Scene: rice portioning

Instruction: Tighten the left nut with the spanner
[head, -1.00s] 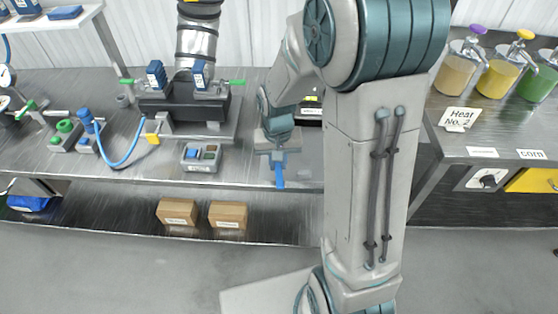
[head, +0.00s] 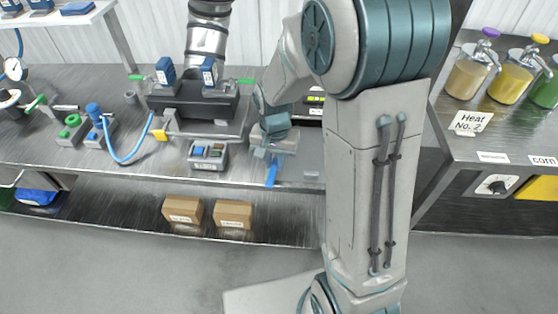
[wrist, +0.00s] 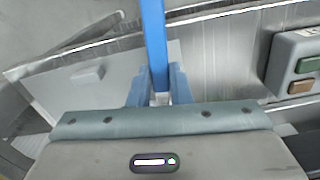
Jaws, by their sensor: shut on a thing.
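My gripper (head: 273,153) is at the front edge of the metal bench, right of the button box. Its blue fingers, also seen in the wrist view (wrist: 159,92), are shut on a long blue bar (wrist: 154,40), which looks like the spanner's handle. The bar also shows below the gripper in the head view (head: 271,175). The spanner's jaw end cannot be made out. A black pipe fixture (head: 192,106) stands behind, with two blue blocks and green levers. I cannot clearly make out the left nut.
The button box (head: 208,155) stands close left of my gripper. Further left are a green-ringed fitting (head: 72,130) and a blue hose (head: 137,150). Cartons (head: 182,212) lie on the lower shelf. A counter with sauce jars (head: 515,82) is at right.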

